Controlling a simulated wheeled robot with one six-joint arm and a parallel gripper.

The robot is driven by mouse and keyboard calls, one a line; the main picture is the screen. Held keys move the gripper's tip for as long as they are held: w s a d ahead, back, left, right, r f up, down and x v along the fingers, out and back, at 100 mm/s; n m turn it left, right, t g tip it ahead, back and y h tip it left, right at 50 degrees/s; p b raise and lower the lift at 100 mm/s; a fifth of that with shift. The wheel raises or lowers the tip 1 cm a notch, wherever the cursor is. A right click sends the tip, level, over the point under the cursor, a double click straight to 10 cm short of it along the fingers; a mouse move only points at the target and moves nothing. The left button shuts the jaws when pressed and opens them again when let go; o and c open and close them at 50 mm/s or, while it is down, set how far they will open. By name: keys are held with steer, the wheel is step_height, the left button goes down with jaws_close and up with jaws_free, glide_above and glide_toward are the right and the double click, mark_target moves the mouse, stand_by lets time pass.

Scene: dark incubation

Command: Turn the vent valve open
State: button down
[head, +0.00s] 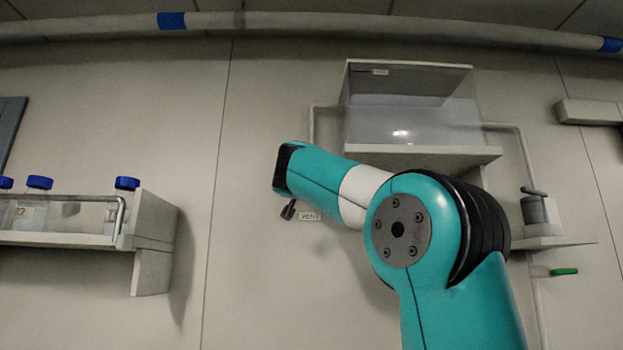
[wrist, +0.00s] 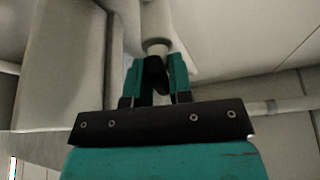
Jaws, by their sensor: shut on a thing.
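My gripper (wrist: 157,62) shows in the wrist view, its two teal fingers closed on either side of a dark valve handle (wrist: 155,77). The handle sits at the end of a pale round valve body or pipe (wrist: 156,22). I cannot read from this view how far the handle is turned. In the head view my teal arm reaches up and left to the wall, and the gripper's fingers and their grip are hidden there. A small label reading "VENT" (head: 308,216) is on the wall just below my forearm, partly covered.
A clear box (head: 410,105) stands on a wall shelf (head: 440,159) behind my arm, with thin pipes at both sides. A bottle rack (head: 75,239) with blue-capped bottles is at left. A green handle (head: 564,271) is at lower right. The wall between rack and arm is clear.

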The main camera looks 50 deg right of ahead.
steer(key=shift+n+t+y+b, duration=0.55)
steer(key=shift+n+t, duration=0.45)
steer(key=shift+n, duration=1.3)
steer(key=shift+r+n+y, duration=0.1)
steer(key=shift+n+y, duration=0.15)
steer(key=shift+n, duration=0.05)
steer(key=c, duration=1.1)
jaws_free()
steer(key=shift+b+v, duration=4.5)
steer(key=shift+v, duration=4.2)
